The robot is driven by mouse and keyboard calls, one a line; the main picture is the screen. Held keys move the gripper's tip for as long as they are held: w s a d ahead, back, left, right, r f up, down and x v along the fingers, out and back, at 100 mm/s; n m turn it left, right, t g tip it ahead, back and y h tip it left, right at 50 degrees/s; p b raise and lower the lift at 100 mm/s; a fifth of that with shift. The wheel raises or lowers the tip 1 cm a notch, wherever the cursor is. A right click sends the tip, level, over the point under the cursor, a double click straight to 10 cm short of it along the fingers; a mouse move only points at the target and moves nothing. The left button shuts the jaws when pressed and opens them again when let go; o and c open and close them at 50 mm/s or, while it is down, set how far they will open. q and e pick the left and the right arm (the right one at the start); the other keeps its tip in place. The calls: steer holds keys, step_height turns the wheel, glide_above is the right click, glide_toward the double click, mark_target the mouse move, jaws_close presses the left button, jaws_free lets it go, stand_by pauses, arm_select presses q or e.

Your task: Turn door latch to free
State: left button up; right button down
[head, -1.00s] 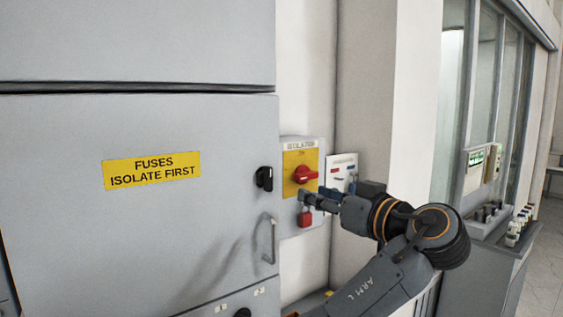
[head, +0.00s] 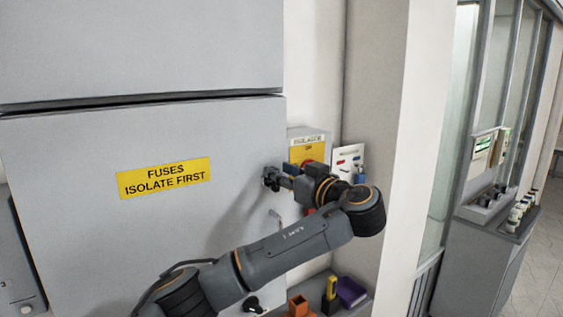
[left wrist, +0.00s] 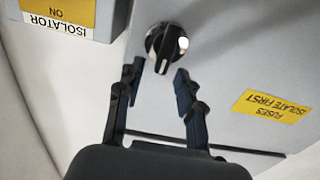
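The door latch (head: 269,178) is a round black knob with a pale bar on the right edge of the grey cabinet door (head: 120,240). In the left wrist view the latch (left wrist: 163,46) lies just past my fingertips, roughly between their lines. My left gripper (head: 279,178) is at the latch in the head view and partly covers it. In the left wrist view my left gripper (left wrist: 159,69) is open, with a gap between its fingers and nothing in it. I cannot tell whether a fingertip touches the knob. My right gripper is not in view.
The isolator box (head: 306,137) is right of the door, partly behind my gripper; it also shows in the left wrist view (left wrist: 92,28). An orange item (head: 298,307), a yellow item (head: 329,295) and a purple bin (head: 351,292) sit low down.

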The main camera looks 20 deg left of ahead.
arm_select(q)
steer(key=shift+w+a, duration=0.15)
jaws_close()
steer(key=shift+w+d+f+m+b, duration=0.35)
steer(key=shift+m+b, duration=1.3)
steer(key=shift+m, duration=1.3)
steer(key=shift+w+d+f+m+b, duration=0.25)
steer(key=shift+f+m+b, duration=0.3)
steer(key=shift+m+b, duration=1.8)
steer(key=shift+w+d+f+m+b, duration=0.2)
steer(key=shift+w+f+m+b, duration=0.5)
steer(key=shift+m, duration=2.9)
steer(key=shift+s+r, duration=0.2)
steer(key=shift+s, duration=0.1)
